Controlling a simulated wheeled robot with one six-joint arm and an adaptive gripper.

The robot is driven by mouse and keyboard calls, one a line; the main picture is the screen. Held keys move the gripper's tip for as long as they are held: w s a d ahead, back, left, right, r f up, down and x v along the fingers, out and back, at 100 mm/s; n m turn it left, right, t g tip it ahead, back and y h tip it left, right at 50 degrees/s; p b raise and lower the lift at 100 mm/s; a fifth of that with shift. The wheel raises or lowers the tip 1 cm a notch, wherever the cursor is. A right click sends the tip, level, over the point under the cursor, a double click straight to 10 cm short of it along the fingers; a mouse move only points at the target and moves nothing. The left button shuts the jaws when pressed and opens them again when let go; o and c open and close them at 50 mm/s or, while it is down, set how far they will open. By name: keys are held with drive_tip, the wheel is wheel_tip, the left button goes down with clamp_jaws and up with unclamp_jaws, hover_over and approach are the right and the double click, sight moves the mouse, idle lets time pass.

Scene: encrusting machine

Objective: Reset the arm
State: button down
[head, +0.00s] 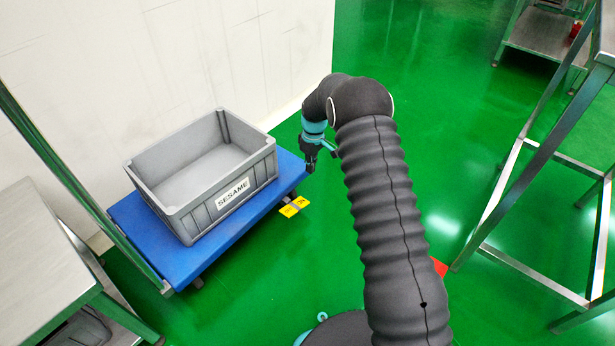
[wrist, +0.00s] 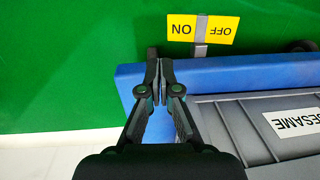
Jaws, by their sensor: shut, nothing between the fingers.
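My gripper (head: 311,168) points down at the right end of the blue cart, near its corner, in the head view. In the wrist view my gripper (wrist: 159,66) has its two black fingertips together with nothing between them. My arm, in a dark ribbed sleeve, rises from the bottom of the head view and bends over to the left at its top. Whether the fingertips touch the cart cannot be told.
A grey SESAME crate (head: 178,212), empty inside, stands on the blue cart (head: 133,222). A yellow ON/OFF pedal (head: 295,206) sticks out from the cart; it also shows in the wrist view (wrist: 181,27). Metal frames (head: 525,265) stand right, a steel table (head: 40,255) left.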

drive_tip(key=shift+w+d+r, duration=0.1)
drive_tip(key=shift+d+r, duration=0.05)
drive_tip(key=shift+r, duration=0.4)
drive_tip(key=s+d+m+g, duration=0.15)
drive_tip(key=s+m, duration=0.25)
drive_tip(key=s, duration=0.4)
drive_tip(key=s+d+r+m+t+p, duration=0.1)
drive_tip(key=s+d+r+m+t, duration=0.1)
drive_tip(key=s+r, duration=0.9)
drive_tip(key=s+d+r+m+t+p, duration=0.2)
drive_tip(key=s+d+r, duration=0.3)
drive_tip(key=s+r, duration=0.7)
drive_tip(key=s+d+r+m+t+p, duration=0.1)
drive_tip(key=s+d+r+t, duration=0.3)
drive_tip(key=s+r, duration=0.8)
drive_tip(key=shift+d+r+m+h+p, duration=0.15)
drive_tip(key=shift+r+m+h+p, duration=0.3)
drive_tip(key=shift+r, duration=1.35)
